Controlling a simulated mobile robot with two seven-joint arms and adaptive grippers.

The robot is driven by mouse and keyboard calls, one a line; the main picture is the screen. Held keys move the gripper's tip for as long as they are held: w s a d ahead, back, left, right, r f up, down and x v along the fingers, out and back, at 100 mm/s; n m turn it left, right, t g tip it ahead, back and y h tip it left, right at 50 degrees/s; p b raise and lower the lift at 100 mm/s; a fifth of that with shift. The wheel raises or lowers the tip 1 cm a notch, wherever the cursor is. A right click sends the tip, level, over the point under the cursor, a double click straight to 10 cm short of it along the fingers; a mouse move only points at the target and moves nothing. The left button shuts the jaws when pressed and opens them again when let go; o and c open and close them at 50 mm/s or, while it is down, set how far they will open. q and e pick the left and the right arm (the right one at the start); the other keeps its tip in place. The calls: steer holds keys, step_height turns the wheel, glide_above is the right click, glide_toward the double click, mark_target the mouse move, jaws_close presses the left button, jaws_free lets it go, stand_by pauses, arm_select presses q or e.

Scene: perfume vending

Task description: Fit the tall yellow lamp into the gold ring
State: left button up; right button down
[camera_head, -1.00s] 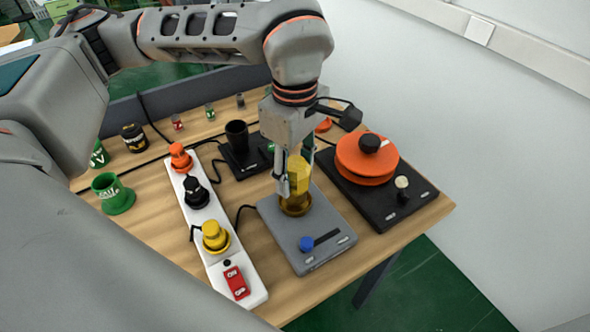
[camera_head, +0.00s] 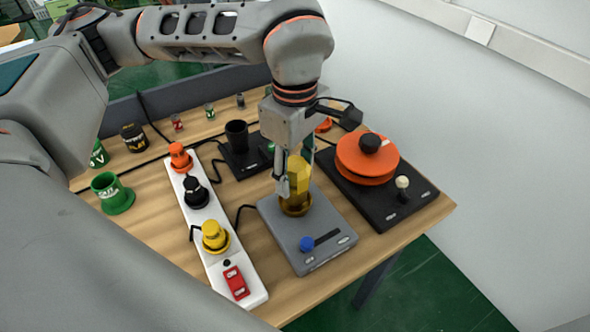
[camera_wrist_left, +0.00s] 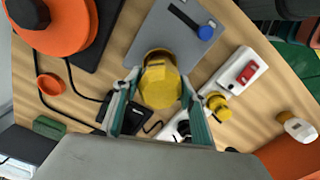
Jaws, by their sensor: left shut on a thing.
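The tall yellow lamp (camera_head: 298,176) stands upright between the fingers of my left gripper (camera_head: 291,183), which is shut on it. Its lower end is at the gold ring (camera_head: 296,208) on the grey plate; I cannot tell how deep it sits. In the left wrist view the lamp (camera_wrist_left: 160,88) shows end-on between the two green-sided fingers (camera_wrist_left: 158,112), with part of the gold ring (camera_wrist_left: 158,54) showing beyond it. My right gripper is not in view.
The grey plate (camera_head: 325,252) has a blue knob (camera_head: 306,243). A white power strip (camera_head: 217,272) with plugs lies to its left. A black base (camera_head: 412,200) with an orange disc (camera_head: 366,160) is at right. A black cup (camera_head: 237,137) stands behind. Wood at front left is clear.

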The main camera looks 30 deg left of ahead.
arm_select(q)
steer(key=shift+f+b, duration=0.85)
steer(key=shift+f, duration=0.45)
stand_by(0.4)
steer(key=o, duration=1.3)
steer(key=shift+r, duration=0.1)
step_height(320, 180, up, 12)
steer(key=shift+f, duration=0.1)
